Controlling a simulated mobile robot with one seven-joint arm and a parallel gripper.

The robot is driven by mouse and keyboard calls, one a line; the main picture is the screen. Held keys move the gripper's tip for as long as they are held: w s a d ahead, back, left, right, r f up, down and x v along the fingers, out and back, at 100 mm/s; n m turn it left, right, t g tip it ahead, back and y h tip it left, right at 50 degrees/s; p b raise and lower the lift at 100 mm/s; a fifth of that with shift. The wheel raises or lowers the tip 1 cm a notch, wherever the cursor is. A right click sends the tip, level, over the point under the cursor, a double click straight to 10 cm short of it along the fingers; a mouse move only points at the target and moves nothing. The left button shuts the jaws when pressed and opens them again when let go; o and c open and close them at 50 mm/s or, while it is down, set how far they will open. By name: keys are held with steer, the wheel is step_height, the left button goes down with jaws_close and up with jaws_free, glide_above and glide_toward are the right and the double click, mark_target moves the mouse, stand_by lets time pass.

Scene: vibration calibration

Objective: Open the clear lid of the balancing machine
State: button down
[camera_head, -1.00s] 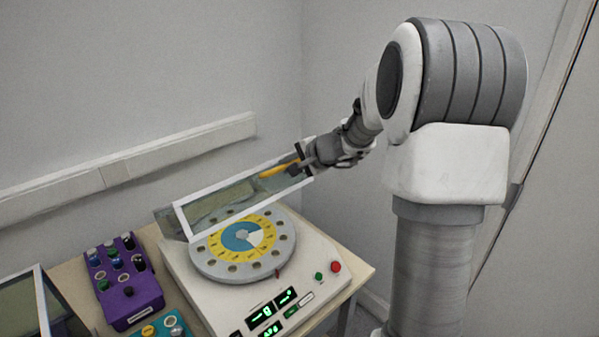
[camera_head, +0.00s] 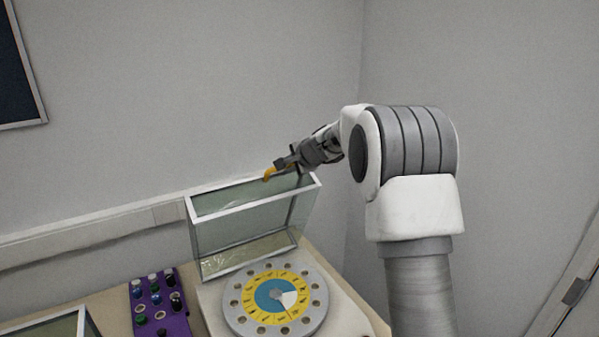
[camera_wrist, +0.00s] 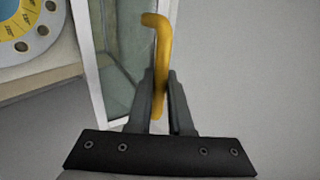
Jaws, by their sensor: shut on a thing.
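The clear lid (camera_head: 240,228) of the balancing machine, a glassy box with a white frame, stands raised upright at the back of the machine (camera_head: 350,318). The round disc (camera_head: 232,308) with a yellow and blue centre lies uncovered in front of it. My gripper (camera_head: 283,164) is at the lid's upper edge, shut on the yellow handle (camera_head: 268,174). In the wrist view the two dark fingers of my gripper (camera_wrist: 160,98) close around the yellow handle (camera_wrist: 161,50), with the lid's white frame (camera_wrist: 88,60) to the left.
A dark framed panel (camera_head: 60,328) is at the lower left. A wall rail (camera_head: 90,232) runs behind the lid.

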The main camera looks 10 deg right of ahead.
steer(key=w, duration=0.1)
steer(key=w+a, duration=0.1)
steer(key=w+r, duration=0.1)
steer(key=shift+w+a, duration=0.2)
steer(key=shift+g+h, duration=0.3)
steer(key=shift+g, duration=0.5)
steer(key=shift+w+a+r+p, duration=0.1)
steer(key=shift+w+a+p, duration=0.15)
steer(key=shift+w, duration=0.55)
steer(key=shift+w+a+f+p, duration=0.1)
steer(key=shift+w+a, duration=0.15)
steer(key=shift+w, duration=0.5)
steer(key=shift+w+a+r+p, duration=0.1)
steer(key=shift+w+a+p, duration=0.15)
steer(key=shift+w, duration=0.55)
steer(key=c, duration=0.8)
jaws_free()
steer(key=shift+c, duration=0.2)
steer(key=b+v, duration=0.4)
steer(key=v, duration=1.3)
steer(key=shift+r, duration=0.25)
steer(key=shift+s, duration=0.1)
